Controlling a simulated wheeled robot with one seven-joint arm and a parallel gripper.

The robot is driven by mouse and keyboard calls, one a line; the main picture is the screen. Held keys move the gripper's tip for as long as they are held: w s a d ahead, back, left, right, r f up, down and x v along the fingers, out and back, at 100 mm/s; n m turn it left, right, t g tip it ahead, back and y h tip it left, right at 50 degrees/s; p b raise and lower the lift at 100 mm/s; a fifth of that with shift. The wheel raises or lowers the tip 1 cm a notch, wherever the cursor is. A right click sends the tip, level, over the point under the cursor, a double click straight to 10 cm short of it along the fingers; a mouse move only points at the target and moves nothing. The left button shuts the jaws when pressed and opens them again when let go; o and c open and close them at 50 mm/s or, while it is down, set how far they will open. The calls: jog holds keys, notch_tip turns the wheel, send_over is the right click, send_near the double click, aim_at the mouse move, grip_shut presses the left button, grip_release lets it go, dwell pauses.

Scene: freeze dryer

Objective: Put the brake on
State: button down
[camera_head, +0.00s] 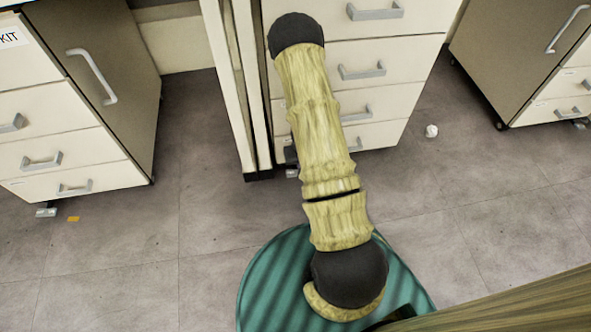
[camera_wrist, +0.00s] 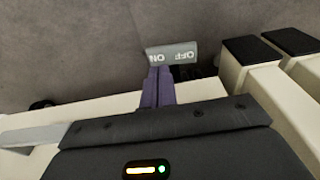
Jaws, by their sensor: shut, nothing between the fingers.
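The brake is a small grey pedal (camera_wrist: 172,54) on a caster, marked ON at the left and OFF at the right in upside-down lettering in the wrist view. It also shows as a small grey tab (camera_head: 291,173) under the middle drawer cabinet in the head view. My gripper (camera_wrist: 156,74) shows as purple fingers, shut and empty. The fingertips are at the pedal's near edge, by the ON side; I cannot tell if they touch it. The dark caster (camera_wrist: 182,72) is partly hidden behind the fingers. In the head view my arm hides the gripper.
The middle drawer cabinet (camera_head: 377,75) stands beside white posts with black feet (camera_wrist: 250,50). A left cabinet (camera_head: 60,130) and a right cabinet (camera_head: 548,50) flank it. A small white ball-like object (camera_head: 431,131) lies on the open grey floor.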

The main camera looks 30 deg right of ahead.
notch_tip(320, 180, up, 5)
jog(key=p, duration=0.4)
jog(key=shift+p, duration=0.3)
jog(key=shift+s, duration=0.1)
dwell(0.4)
